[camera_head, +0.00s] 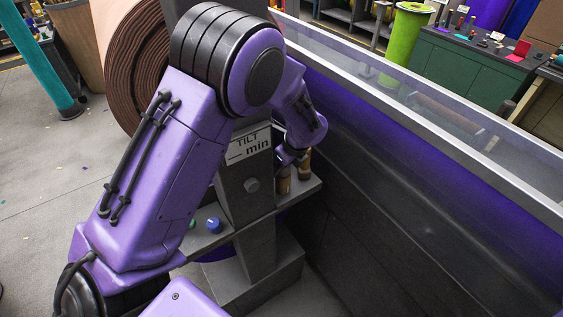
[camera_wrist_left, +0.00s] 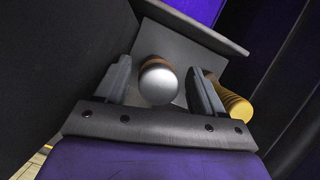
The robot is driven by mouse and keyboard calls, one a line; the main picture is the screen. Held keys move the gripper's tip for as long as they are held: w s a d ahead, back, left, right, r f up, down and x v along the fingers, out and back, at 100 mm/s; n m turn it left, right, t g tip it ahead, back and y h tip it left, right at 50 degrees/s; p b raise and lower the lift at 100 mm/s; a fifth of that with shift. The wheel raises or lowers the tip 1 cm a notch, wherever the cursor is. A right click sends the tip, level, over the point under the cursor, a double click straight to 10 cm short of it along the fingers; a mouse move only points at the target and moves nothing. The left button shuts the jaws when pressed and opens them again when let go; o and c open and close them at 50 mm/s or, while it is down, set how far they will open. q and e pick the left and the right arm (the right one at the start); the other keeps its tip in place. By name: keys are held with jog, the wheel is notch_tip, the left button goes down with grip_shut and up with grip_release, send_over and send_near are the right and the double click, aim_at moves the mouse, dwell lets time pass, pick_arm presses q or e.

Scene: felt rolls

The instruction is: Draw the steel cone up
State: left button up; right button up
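In the left wrist view a shiny silver rounded top on a brown body, probably the steel cone (camera_wrist_left: 158,84), stands between the fingers of my left gripper (camera_wrist_left: 160,86). The fingers are open, one on each side, with a narrow gap visible on both sides. In the head view my left gripper (camera_head: 291,157) reaches down behind a grey post, over two brownish upright pieces on a shelf; one brownish piece (camera_head: 284,182) is nearer, and which is the steel one is unclear. My right gripper is out of view.
The grey post (camera_head: 247,190) carries a "TILT min" sign and a shelf (camera_head: 300,190). A blue knob (camera_head: 213,225) sits on the shelf's left part. A dark wall with a clear panel (camera_head: 420,100) runs close on the right. A large brown felt roll (camera_head: 130,70) stands behind my arm.

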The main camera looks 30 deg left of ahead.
pick_arm(q)
grip_shut()
jog(key=shift+w+a+r, duration=0.1)
jog(key=shift+w+r, duration=0.1)
jog(key=shift+r, duration=1.2)
jog(key=shift+c, duration=0.2)
grip_release()
jog(key=shift+o, duration=0.6)
jog(key=shift+s, duration=0.15)
jog(key=b+v, duration=0.2)
jog(key=v, duration=0.8)
jog(key=shift+r, duration=0.25)
